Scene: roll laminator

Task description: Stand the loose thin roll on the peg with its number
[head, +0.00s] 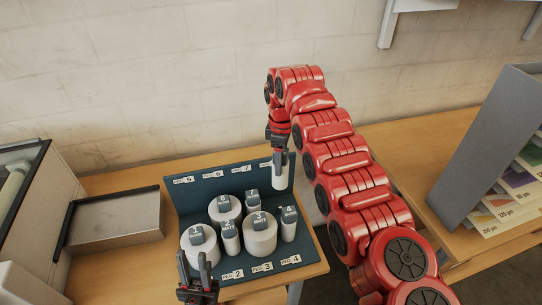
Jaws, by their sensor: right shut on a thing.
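My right gripper (279,155) is shut on a thin pale roll (279,178), held upright over the back right part of the dark blue peg board (180,208). I cannot tell whether the roll's lower end touches the board. The number on this roll is not readable. Back labels PEG 5, PEG 6 and PEG 7 (241,169) show; the label further right is hidden by the held roll and gripper. Front labels PEG 2, PEG 3 and PEG 4 (290,260) show. My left gripper (196,262) is open and empty at the board's front left edge.
Thick rolls (259,240) and thin rolls (289,228) with dark numbered tops stand close together on the board. A grey tray (115,220) lies to the left, beside a machine (25,190). A grey upright holder (488,140) with coloured sheets stands at right.

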